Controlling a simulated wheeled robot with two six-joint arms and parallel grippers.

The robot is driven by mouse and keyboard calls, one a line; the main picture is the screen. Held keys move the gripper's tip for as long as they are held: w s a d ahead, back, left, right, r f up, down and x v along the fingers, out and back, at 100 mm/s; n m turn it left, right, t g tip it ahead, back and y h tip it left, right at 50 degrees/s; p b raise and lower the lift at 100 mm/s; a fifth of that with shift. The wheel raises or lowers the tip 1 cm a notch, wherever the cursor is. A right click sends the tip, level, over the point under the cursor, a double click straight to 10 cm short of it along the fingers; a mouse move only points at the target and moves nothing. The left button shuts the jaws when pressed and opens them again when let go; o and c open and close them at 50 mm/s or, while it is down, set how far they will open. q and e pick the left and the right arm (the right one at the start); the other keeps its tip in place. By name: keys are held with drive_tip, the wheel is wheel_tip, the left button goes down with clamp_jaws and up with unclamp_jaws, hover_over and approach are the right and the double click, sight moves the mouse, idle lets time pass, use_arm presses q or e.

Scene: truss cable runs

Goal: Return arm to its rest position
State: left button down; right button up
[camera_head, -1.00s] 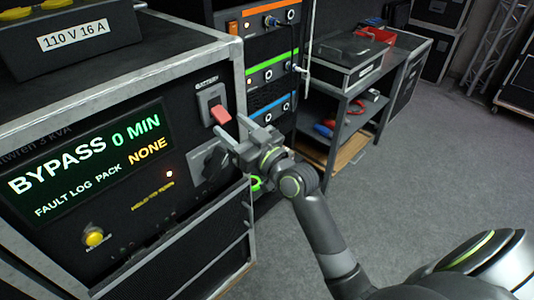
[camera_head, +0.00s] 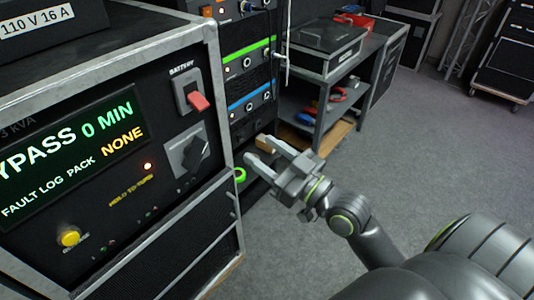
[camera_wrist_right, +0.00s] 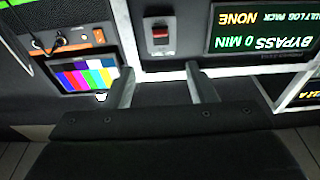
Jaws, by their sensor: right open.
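My right gripper (camera_head: 268,162) is open and empty in the head view, in the air to the right of the black unit (camera_head: 150,190). Its two fingers also show, spread apart, in the right wrist view (camera_wrist_right: 162,85). The unit carries a lit display (camera_head: 75,150) reading BYPASS 0 MIN, a red battery switch (camera_head: 198,101) and a dark rotary knob (camera_head: 195,152). The fingers are apart from the knob and the switch. The red switch also shows in the wrist view (camera_wrist_right: 159,32). My left gripper is not in view.
A rack with green- and blue-striped modules (camera_head: 248,62) stands behind the unit. A shelf cart (camera_head: 325,90) holds a case and red items. A yellow button (camera_head: 68,236) sits low on the unit. Grey floor (camera_head: 430,150) lies open to the right.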

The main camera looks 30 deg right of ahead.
idle(0.4)
drive_tip(key=w+d+f+m+g+h, duration=0.2)
drive_tip(key=d+f+h, duration=0.15)
drive_tip(key=f, duration=0.75)
drive_tip(key=w+d+f+m+g+h, duration=0.15)
drive_tip(key=d+f, duration=0.25)
drive_tip(key=f, duration=0.6)
drive_tip(key=s+d+f+m+g+h, duration=0.1)
drive_tip(key=s+f+g, duration=0.1)
drive_tip(key=f, duration=0.6)
drive_tip(key=s+d+f+g+h, duration=0.1)
drive_tip(key=s+d+f+g, duration=0.1)
drive_tip(key=f, duration=0.6)
drive_tip(key=s+f+g+h, duration=0.1)
drive_tip(key=s+f+g, duration=0.6)
drive_tip(key=s+f, duration=1.65)
drive_tip(key=s+a+f+g, duration=0.3)
drive_tip(key=s+f, duration=0.2)
drive_tip(key=s, duration=0.6)
drive_tip(key=shift+s+a, duration=0.15)
drive_tip(key=shift+s, duration=0.1)
